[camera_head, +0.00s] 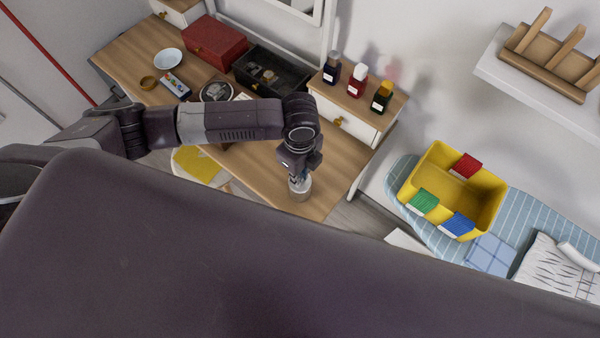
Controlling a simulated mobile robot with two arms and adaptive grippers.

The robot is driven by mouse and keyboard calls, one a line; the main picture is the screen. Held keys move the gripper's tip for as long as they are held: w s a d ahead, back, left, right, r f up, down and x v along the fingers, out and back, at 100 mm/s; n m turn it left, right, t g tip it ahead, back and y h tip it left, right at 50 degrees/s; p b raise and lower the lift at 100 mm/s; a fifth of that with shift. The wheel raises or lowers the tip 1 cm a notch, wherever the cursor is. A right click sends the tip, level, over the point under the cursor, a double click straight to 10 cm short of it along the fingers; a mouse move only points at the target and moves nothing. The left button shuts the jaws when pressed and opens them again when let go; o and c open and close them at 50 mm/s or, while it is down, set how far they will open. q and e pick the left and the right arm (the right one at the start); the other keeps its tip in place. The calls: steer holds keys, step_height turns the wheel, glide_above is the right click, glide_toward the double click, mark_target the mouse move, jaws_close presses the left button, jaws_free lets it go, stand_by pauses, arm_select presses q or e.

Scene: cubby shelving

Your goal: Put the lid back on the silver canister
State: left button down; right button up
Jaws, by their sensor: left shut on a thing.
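The silver canister (300,194) stands near the front right edge of the wooden desk, small and partly covered by my gripper. My left gripper (298,178) points down right over the canister, shut on what looks like its lid. The lid is mostly hidden by the fingers, and I cannot tell whether it touches the canister's rim. My right gripper is not in view.
The wooden desk (262,172) holds a red box (215,42), a black tray (270,75) and a light bowl (168,59). Several bottles stand on a small drawer unit (343,122). A yellow bin (430,168) sits right of the desk.

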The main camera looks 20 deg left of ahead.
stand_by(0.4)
arm_select(q)
steer(key=c, duration=1.9)
jaws_free()
steer(key=shift+o, duration=0.7)
steer(key=o, duration=0.4)
steer(key=shift+c, duration=0.2)
step_height(320, 180, up, 5)
steer(key=p, duration=0.5)
steer(key=shift+f, duration=0.1)
steer(key=shift+r+p, duration=0.35)
steer(key=shift+r, duration=0.75)
